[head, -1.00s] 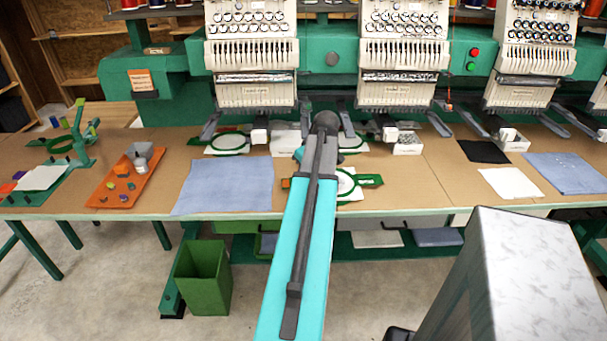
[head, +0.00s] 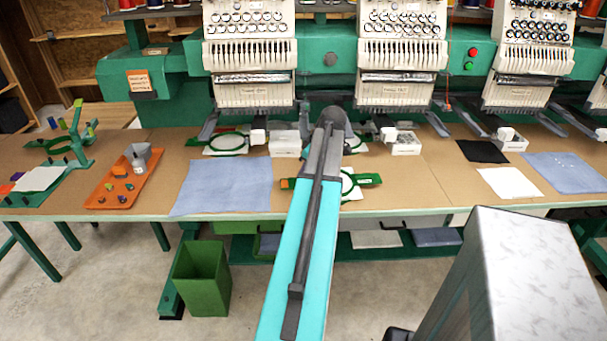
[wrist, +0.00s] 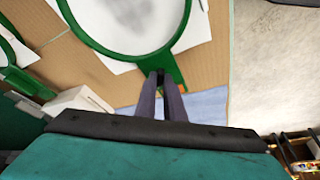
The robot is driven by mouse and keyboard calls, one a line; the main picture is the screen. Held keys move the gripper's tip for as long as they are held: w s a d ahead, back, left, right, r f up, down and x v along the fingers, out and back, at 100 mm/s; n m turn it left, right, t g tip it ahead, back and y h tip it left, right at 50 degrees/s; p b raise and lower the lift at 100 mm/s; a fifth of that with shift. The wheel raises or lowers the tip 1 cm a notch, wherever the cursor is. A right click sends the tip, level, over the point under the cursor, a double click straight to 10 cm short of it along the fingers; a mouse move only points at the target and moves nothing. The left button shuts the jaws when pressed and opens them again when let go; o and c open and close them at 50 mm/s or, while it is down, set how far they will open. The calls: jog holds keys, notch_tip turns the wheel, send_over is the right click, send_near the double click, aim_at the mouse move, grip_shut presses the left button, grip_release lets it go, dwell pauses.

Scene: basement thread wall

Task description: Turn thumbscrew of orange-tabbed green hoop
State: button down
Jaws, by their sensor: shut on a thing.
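The green hoop (head: 369,180) lies on the table's front part, with white fabric inside its ring. An orange tab (head: 285,183) shows at its left, and my arm covers the middle. In the wrist view the green ring (wrist: 186,25) fills the top, with a green bracket (wrist: 178,72) on its near side. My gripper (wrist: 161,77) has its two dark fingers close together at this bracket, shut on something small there. I take this to be the thumbscrew, which is hidden between the fingertips. My gripper is hidden behind my arm in the head view.
A blue cloth (head: 222,186) lies left of the hoop. An orange tray (head: 125,187) with small parts is further left. Embroidery heads (head: 250,60) stand behind the table. Another green hoop (head: 228,143) lies at the back. A green bin (head: 200,278) stands on the floor.

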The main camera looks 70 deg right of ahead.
jog(key=c, duration=1.8)
grip_release()
jog(key=shift+c, duration=0.2)
jog(key=shift+s+r, duration=0.1)
jog(key=shift+r, duration=0.05)
jog(key=b+v, duration=0.1)
jog(key=v, duration=1.2)
jog(key=shift+r+b, duration=0.2)
jog(key=shift+b, duration=0.2)
jog(key=shift+s, duration=0.1)
